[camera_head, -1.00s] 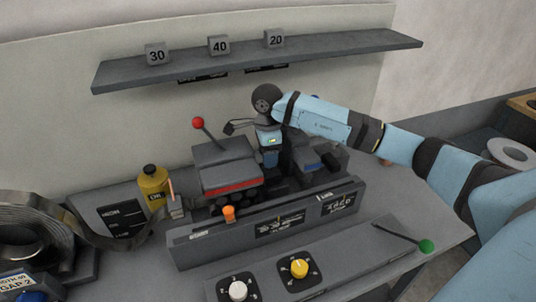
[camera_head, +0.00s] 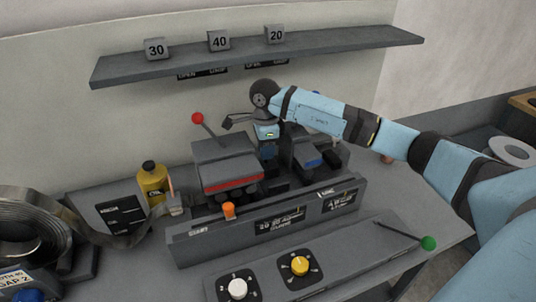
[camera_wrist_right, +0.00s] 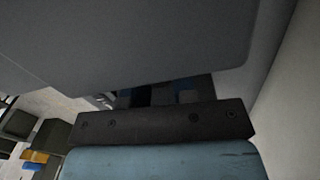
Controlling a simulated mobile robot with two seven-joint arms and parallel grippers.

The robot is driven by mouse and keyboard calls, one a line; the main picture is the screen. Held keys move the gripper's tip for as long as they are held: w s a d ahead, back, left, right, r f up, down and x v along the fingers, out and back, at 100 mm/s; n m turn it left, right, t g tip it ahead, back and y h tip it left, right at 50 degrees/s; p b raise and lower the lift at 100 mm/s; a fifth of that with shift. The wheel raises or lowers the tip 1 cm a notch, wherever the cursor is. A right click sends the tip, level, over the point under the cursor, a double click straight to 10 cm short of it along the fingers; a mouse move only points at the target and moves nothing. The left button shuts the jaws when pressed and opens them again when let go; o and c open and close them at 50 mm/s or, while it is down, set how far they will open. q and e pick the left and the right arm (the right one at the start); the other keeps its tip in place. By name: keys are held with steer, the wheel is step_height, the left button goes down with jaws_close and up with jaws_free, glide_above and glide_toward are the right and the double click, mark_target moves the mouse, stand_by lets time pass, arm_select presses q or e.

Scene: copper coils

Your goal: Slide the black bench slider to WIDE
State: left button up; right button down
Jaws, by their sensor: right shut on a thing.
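My right gripper (camera_head: 268,158) reaches down from above, in the gap between the grey housing with a red stripe (camera_head: 231,184) and a dark block with a blue patch (camera_head: 310,160). Its fingers are shut on a small dark thing low in the gap. That thing is mostly hidden, so I cannot tell its outline or make out a WIDE mark. In the right wrist view a large grey surface (camera_wrist_right: 130,45) fills the top, and the fingertips do not show clearly. My left gripper is not in view.
A grey shelf (camera_head: 330,48) with number blocks hangs above. A red-knobbed lever (camera_head: 198,118) stands on the housing. In front are an orange peg (camera_head: 229,210), a white knob (camera_head: 237,289), a yellow knob (camera_head: 300,265) and a green-ended lever (camera_head: 428,243). A metal coil (camera_head: 30,225) is at left.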

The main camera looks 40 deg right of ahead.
steer(key=shift+w+d+r, duration=0.1)
steer(key=shift+r, duration=0.05)
steer(key=c, duration=1.1)
jaws_free()
steer(key=shift+c, duration=0.2)
steer(key=shift+o, duration=1)
steer(key=shift+w, duration=0.15)
